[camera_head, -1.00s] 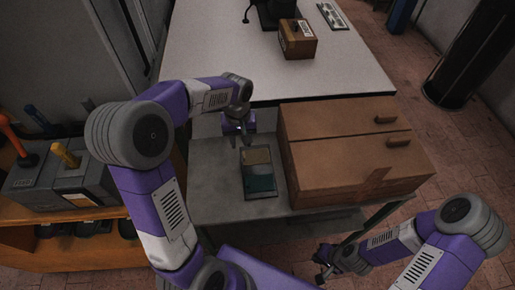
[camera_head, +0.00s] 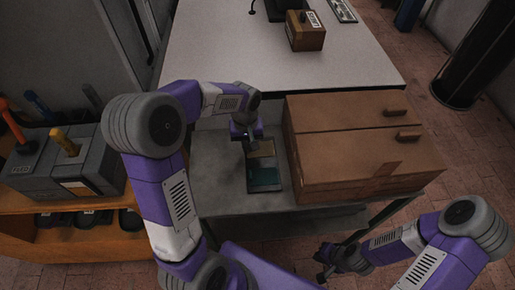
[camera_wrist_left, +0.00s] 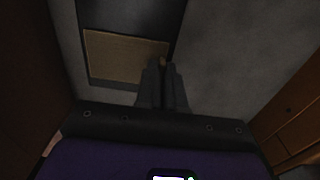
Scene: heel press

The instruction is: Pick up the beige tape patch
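The beige tape patch (camera_head: 261,149) lies on the far end of a dark, flat holder with a green patch (camera_head: 264,178) at its near end. The beige patch also shows as a tan rectangle in the left wrist view (camera_wrist_left: 122,58). My left gripper (camera_head: 247,144) points down at the patch's left side in the head view. In the left wrist view its fingertips (camera_wrist_left: 162,62) are close together at one end of the patch. Whether they grip it is too dark to tell. My right gripper (camera_head: 321,264) is off the near side of the table, open and empty.
A large brown box (camera_head: 350,150) stands right beside the holder on the grey table (camera_head: 220,190). A white table (camera_head: 280,70) behind carries a small brown box (camera_head: 305,32). A wooden shelf with a grey tool box (camera_head: 65,170) is at the left. The grey table's left part is clear.

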